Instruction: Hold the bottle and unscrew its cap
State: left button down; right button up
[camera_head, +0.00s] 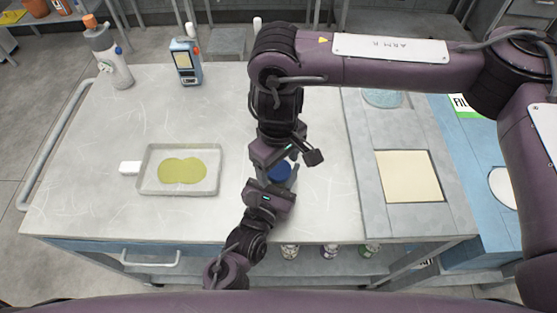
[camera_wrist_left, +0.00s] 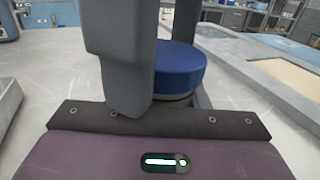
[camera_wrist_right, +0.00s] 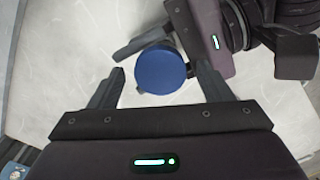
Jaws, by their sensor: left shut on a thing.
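A bottle with a round blue cap (camera_head: 279,172) stands on the light worktop, between my two grippers. The cap shows from above in the right wrist view (camera_wrist_right: 160,70) and from the side in the left wrist view (camera_wrist_left: 180,70). The bottle's body is mostly hidden below the cap and behind the fingers. My left gripper (camera_head: 282,183) is shut on the bottle below the cap. My right gripper (camera_wrist_right: 160,80) is over the cap, open, with one finger on each side and a gap at both sides.
A grey tray (camera_head: 146,182) with a yellow-green puddle lies to the left. A spray bottle (camera_head: 113,62) and a blue-grey meter (camera_head: 187,62) stand at the back left. A recessed grey panel (camera_head: 368,160) is at the right. The worktop between tray and grippers is clear.

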pick_arm(q)
jog(key=shift+f, duration=0.1)
pick_arm(e)
jog(key=c, duration=0.9)
jog(key=n, duration=0.8)
jog(key=shift+n, duration=0.4)
jog(key=n, duration=0.8)
jog(key=shift+n, duration=0.3)
jog(key=n, duration=0.4)
jog(key=shift+r, duration=0.1)
jog(key=n, duration=0.4)
jog(key=shift+n, duration=0.4)
jog(key=n, duration=0.9)
jog(key=shift+n, duration=0.3)
